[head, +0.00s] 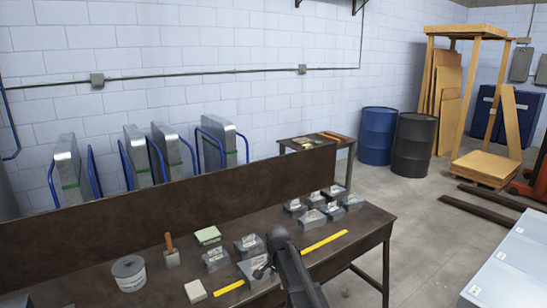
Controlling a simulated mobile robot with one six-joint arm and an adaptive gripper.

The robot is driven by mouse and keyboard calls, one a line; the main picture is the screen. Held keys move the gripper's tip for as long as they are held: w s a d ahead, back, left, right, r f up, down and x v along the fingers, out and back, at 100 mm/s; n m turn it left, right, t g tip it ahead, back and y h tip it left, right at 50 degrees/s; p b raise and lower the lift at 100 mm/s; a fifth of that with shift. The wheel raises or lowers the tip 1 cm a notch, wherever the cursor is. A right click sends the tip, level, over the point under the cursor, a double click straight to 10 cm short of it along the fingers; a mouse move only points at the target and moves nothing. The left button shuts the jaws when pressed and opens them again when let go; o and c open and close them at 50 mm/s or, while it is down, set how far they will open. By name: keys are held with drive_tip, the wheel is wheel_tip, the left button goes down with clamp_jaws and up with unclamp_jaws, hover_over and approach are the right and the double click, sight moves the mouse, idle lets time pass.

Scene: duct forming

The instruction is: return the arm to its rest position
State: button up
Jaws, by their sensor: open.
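My arm reaches up from the bottom edge in the head view, over the front of a dark brown workbench (375,222). My gripper (262,271) is small and dark here, just left of the arm's dark rounded joint. It is open, and I see nothing held in it. It shows in front of a grey metal block (250,268) on the bench. I cannot tell whether it touches the block or hangs above it. The arm hides part of the bench.
Several labelled grey blocks (312,218), yellow strips (325,242), a grey tub (129,273) and a wooden-handled tool (171,252) lie on the bench. A tall back panel (130,215) runs behind. Blue (377,135) and black (412,145) drums stand beyond.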

drive_tip(key=s+d+f+n+b, duration=0.2)
drive_tip(key=s+d+n, duration=0.2)
drive_tip(key=s+d, duration=0.3)
drive_tip(key=s+d+f+n+b, duration=0.3)
drive_tip(key=s+d, duration=0.5)
drive_tip(key=s, duration=0.4)
drive_tip(key=shift+s+d+f+n, duration=0.3)
drive_tip(key=shift+s+n, duration=0.1)
drive_tip(key=shift+n, duration=0.2)
